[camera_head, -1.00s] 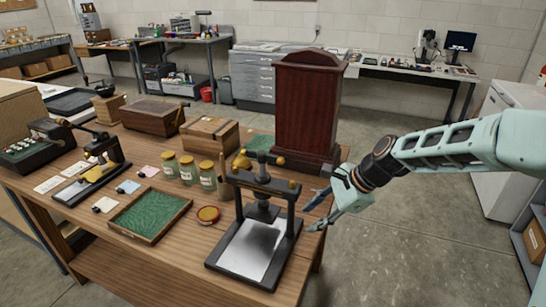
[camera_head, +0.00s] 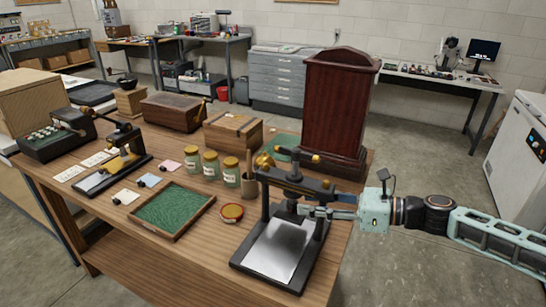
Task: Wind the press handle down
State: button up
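The press (camera_head: 292,183) stands at the front right of the wooden table. It has a black frame, brass fittings and a bare silver plate (camera_head: 273,250) on its base. Its handle (camera_head: 296,154) is a dark crossbar with brass knobs at the ends, on top of the frame. My gripper (camera_head: 318,211) reaches in from the right, level, at the press's right post and below the handle. Its fingertips are partly hidden by the press frame, so I cannot tell their opening or whether they touch it.
A tall dark red wooden case (camera_head: 337,110) stands just behind the press. A green-lined tray (camera_head: 172,210), a small red-lidded tin (camera_head: 231,213) and several glass jars (camera_head: 211,165) are to the left. A smaller device (camera_head: 118,160) stands farther left.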

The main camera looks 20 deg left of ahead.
jog(key=t+y, duration=0.2)
send_near(301, 154)
jog(key=w+a, duration=0.1)
jog(key=a, duration=1.1)
jog(key=shift+w+a+f+b, duration=0.25)
jog(key=shift+w+b, duration=0.05)
jog(key=shift+w, duration=0.1)
grip_shut()
